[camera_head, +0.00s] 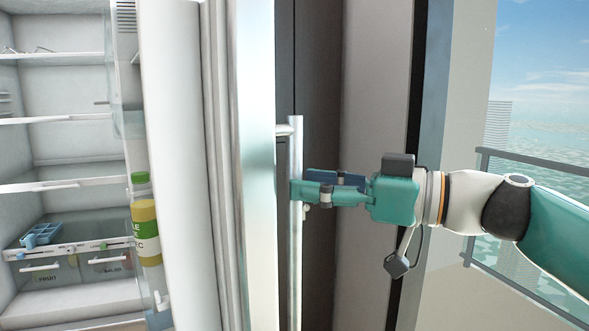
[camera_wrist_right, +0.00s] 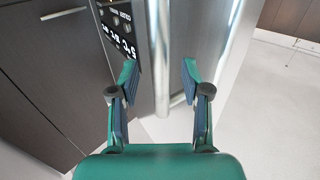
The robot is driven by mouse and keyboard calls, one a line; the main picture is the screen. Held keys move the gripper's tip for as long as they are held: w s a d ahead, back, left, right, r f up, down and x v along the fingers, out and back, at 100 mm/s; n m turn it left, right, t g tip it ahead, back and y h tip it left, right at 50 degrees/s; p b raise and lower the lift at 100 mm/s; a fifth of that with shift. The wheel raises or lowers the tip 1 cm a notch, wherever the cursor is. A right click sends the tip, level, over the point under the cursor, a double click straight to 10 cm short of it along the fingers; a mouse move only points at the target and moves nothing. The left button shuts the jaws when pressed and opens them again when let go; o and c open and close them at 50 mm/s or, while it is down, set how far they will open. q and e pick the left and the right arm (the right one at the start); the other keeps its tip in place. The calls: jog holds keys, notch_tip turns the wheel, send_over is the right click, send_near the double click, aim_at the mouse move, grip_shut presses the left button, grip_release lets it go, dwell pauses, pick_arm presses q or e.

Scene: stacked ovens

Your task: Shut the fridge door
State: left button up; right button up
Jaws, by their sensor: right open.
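The fridge door (camera_head: 190,160) stands open, and the fridge's white inside (camera_head: 55,90) shows at the left of the head view. The long vertical metal handle (camera_head: 295,250) is on the door's outer side. My right gripper (camera_head: 297,190) reaches in from the right, with its fingertips at the handle in the head view. In the right wrist view my right gripper (camera_wrist_right: 158,75) is open, with the door edge and the handle bar (camera_wrist_right: 160,60) seen between and beyond its fingers. I cannot tell if the fingers touch the handle. My left gripper is not in view.
A bottle with a yellow label area (camera_head: 145,220) stands in the door shelf. Shelves, drawers and a blue tray (camera_head: 41,235) are inside the fridge. A window with a railing (camera_head: 530,165) is at the right. Dark cabinets (camera_wrist_right: 50,80) and pale floor (camera_wrist_right: 275,110) show in the wrist view.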

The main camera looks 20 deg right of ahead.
jog(key=shift+p+x, duration=0.35)
jog(key=shift+x, duration=1.3)
grip_shut()
